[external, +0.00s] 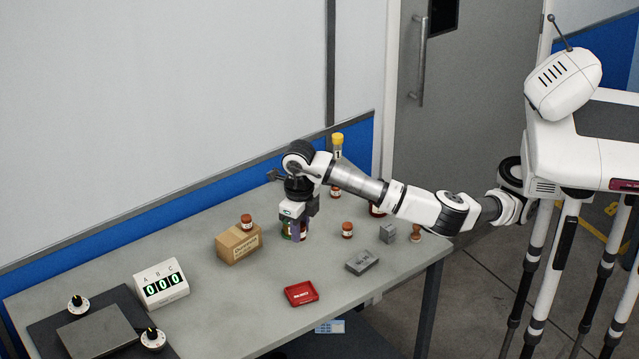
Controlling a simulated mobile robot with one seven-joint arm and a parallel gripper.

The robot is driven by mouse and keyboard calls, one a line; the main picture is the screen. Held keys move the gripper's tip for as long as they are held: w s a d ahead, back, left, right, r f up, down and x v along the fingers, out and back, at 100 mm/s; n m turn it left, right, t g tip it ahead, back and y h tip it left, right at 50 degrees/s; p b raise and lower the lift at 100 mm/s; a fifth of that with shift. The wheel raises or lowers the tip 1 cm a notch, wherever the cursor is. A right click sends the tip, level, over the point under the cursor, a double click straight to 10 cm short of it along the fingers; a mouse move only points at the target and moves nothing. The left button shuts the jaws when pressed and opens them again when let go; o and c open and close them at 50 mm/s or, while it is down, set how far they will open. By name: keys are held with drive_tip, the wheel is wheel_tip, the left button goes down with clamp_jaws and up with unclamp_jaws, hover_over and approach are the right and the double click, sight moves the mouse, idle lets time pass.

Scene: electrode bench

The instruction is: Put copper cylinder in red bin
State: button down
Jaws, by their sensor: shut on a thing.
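The red bin (301,293) is a small shallow red tray with white lettering, on the front middle of the grey table. My gripper (295,228) points down over the middle of the table, behind the bin. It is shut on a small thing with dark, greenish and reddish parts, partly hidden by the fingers. I cannot tell whether this is the copper cylinder. A small copper-brown upright piece (416,233) stands near the table's right edge, apart from my gripper. It is too small to identify surely.
A cardboard box (239,244) with a brown jar (246,221) on top stands left of my gripper. A grey block (362,262), a grey cube (388,233) and another brown jar (347,230) are to the right. A counter display (161,283) stands at left. The table around the bin is clear.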

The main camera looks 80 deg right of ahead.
sight(301, 297)
drive_tip(key=f, duration=0.6)
drive_tip(key=f+p, duration=0.1)
drive_tip(key=f, duration=0.6)
drive_tip(key=f+p, duration=0.1)
drive_tip(key=f, duration=0.5)
drive_tip(key=shift+a+f, duration=0.25)
drive_tip(key=shift+f, duration=0.1)
drive_tip(key=shift+f, duration=0.2)
drive_tip(key=c, duration=1.4)
unclamp_jaws()
drive_tip(key=shift+c, duration=0.2)
drive_tip(key=shift+o, duration=0.2)
